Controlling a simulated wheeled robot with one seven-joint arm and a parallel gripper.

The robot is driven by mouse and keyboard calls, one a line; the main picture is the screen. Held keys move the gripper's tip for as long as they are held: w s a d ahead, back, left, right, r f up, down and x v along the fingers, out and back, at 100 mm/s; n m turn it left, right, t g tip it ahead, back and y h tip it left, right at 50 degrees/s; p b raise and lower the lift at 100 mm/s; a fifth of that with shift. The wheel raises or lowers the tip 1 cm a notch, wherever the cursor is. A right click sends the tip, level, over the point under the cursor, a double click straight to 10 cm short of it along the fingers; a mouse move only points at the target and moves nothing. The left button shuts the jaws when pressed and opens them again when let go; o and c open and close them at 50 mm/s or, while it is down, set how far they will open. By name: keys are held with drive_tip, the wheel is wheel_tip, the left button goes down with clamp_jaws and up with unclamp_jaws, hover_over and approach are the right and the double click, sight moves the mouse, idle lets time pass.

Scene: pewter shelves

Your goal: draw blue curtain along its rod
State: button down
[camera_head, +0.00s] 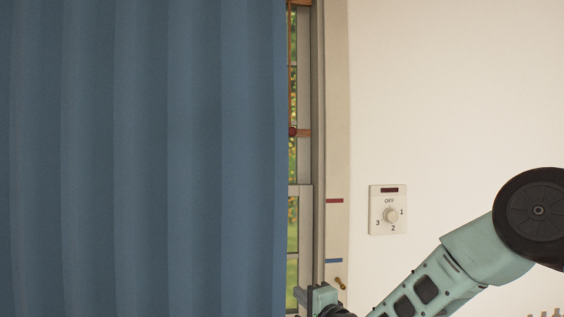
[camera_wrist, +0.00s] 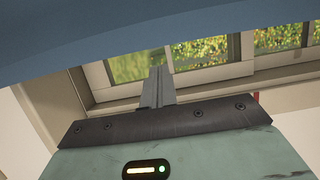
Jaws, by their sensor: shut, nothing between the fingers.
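The blue curtain (camera_head: 140,150) hangs in vertical folds and fills the left half of the head view. Its right edge leaves a narrow strip of window (camera_head: 292,215) bare. The curtain also crosses the top of the wrist view (camera_wrist: 100,40) as a blue band. My gripper (camera_head: 301,295) is low in the head view, just right of the curtain's edge, in front of the window frame. In the wrist view my gripper's fingers (camera_wrist: 157,82) are together and empty, pointing at the window. I cannot tell whether they touch the cloth. The rod is out of view.
A white dial switch (camera_head: 388,209) is on the pale wall right of the window. Red (camera_head: 334,201) and blue (camera_head: 334,261) marks are on the window trim, with a small brass hook (camera_head: 341,283) below. The wall at upper right is bare.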

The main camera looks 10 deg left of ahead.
sight(161, 302)
drive_tip(key=s+a+b, duration=0.1)
drive_tip(key=a, duration=0.4)
drive_tip(key=s+a+b, duration=0.1)
drive_tip(key=s+a, duration=0.1)
drive_tip(key=a, duration=0.3)
drive_tip(key=s+a+b, duration=0.1)
drive_tip(key=a+b, duration=0.1)
drive_tip(key=a, duration=0.3)
drive_tip(key=shift+s+a, duration=0.25)
drive_tip(key=shift+s+a, duration=0.1)
drive_tip(key=shift+a, duration=0.25)
drive_tip(key=s+a, duration=0.1)
drive_tip(key=a, duration=0.4)
drive_tip(key=s+a, duration=0.1)
drive_tip(key=a, duration=0.3)
drive_tip(key=s+a, duration=0.2)
drive_tip(key=a, duration=0.3)
drive_tip(key=shift+s+a, duration=0.1)
drive_tip(key=shift+a, duration=0.25)
